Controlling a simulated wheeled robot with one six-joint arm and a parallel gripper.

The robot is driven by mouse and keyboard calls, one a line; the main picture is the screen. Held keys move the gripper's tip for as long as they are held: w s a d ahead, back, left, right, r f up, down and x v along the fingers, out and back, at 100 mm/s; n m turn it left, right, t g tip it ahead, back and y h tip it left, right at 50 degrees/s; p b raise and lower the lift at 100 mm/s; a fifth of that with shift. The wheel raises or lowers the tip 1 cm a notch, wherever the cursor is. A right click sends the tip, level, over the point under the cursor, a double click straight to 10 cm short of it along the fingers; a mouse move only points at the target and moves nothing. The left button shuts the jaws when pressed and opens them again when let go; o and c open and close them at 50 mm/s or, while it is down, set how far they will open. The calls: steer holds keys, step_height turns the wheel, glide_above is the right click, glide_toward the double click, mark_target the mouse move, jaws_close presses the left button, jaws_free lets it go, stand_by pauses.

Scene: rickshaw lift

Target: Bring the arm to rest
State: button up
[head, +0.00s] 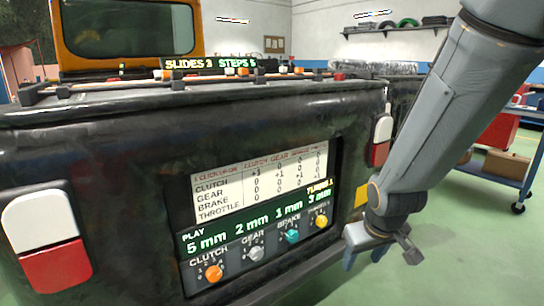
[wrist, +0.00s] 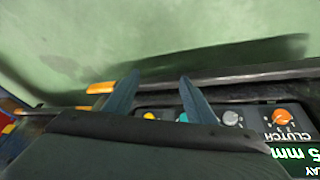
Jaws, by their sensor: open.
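My arm (head: 440,110) comes down from the upper right in the head view, in front of the right end of the vehicle's dark rear. My gripper (head: 364,258) hangs at its lower end, right of the knob panel (head: 262,225). In the wrist view my gripper (wrist: 159,79) shows two blue-grey fingers spread apart with nothing between them. The panel's orange clutch knob (head: 214,272), grey gear knob (head: 255,252), teal brake knob (head: 292,236) and yellow throttle knob (head: 320,221) are in view. I cannot tell whether the gripper touches the vehicle.
The vehicle's rear (head: 110,160) fills the left and middle, with red-and-white lamps (head: 47,240) at both sides. A display above reads SLIDES 3, STEPS 5. A blue cart (head: 495,165) stands at the right. Green floor (head: 460,250) is clear at the lower right.

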steer(key=s+a+r+n+g+y, duration=0.1)
steer(key=s+a+r+n+g, duration=0.1)
steer(key=s+a, duration=0.85)
steer(key=s+a+r+n+g, duration=0.1)
steer(key=s+a+n+g, duration=0.15)
steer(key=s+a, duration=0.8)
steer(key=d+r+m+p, duration=0.3)
steer(key=d+r+p, duration=0.6)
steer(key=r+p, duration=0.3)
steer(key=d+r+m+p, duration=0.4)
steer(key=d+r+p, duration=0.5)
steer(key=p, duration=0.5)
step_height(320, 180, up, 3)
steer(key=shift+w+d+f+h, duration=0.15)
steer(key=shift+w+d+h, duration=0.05)
steer(key=shift+d+h, duration=0.1)
steer(key=shift+c, duration=0.2)
